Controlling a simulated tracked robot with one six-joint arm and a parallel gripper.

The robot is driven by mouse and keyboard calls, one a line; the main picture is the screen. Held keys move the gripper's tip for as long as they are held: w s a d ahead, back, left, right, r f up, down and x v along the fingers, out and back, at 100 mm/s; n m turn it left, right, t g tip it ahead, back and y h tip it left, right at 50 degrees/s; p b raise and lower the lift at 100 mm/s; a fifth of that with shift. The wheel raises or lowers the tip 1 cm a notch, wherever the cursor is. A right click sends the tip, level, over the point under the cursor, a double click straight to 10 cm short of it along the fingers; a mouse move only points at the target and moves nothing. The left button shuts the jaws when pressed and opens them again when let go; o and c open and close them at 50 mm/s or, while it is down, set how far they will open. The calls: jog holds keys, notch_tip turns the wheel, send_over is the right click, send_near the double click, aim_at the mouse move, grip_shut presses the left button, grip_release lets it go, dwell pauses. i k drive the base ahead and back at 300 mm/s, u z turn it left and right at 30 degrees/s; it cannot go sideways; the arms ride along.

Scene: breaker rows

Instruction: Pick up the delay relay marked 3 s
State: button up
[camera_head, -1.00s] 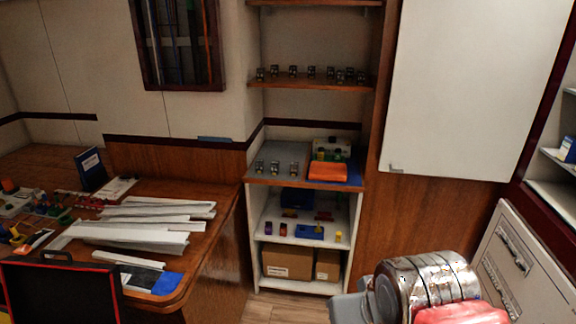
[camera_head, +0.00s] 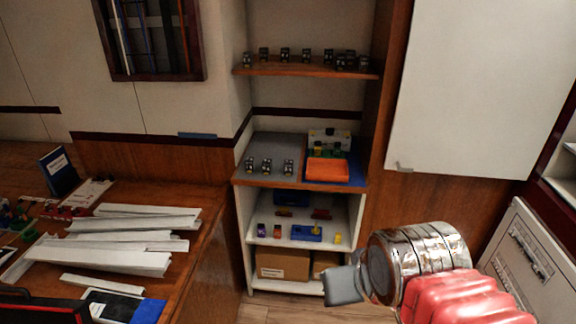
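Several small dark relay-like blocks stand in a row on the upper shelf (camera_head: 300,69). Three more blocks stand on the grey mat of the middle shelf: a left one (camera_head: 249,165), a middle one (camera_head: 266,166) and a right one (camera_head: 288,167). Their markings are too small to read, so I cannot tell which is the 3 s delay relay. The end of my arm shows at the lower right, with a grey part of my gripper (camera_head: 343,286) in front of the shelf unit and well short of the blocks. Its fingertips are not clearly visible, and I see nothing held.
An orange tray (camera_head: 327,171) sits on a blue mat right of the three blocks. Lower shelves hold a blue tray (camera_head: 306,233) and a cardboard box (camera_head: 283,264). The wooden desk (camera_head: 205,250) with white strips stands at left. A white door panel (camera_head: 462,90) is at right.

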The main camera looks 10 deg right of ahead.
aim_at(288, 164)
jog(key=z, duration=1.55)
jog(key=i, duration=1.55)
jog(key=u, duration=0.3)
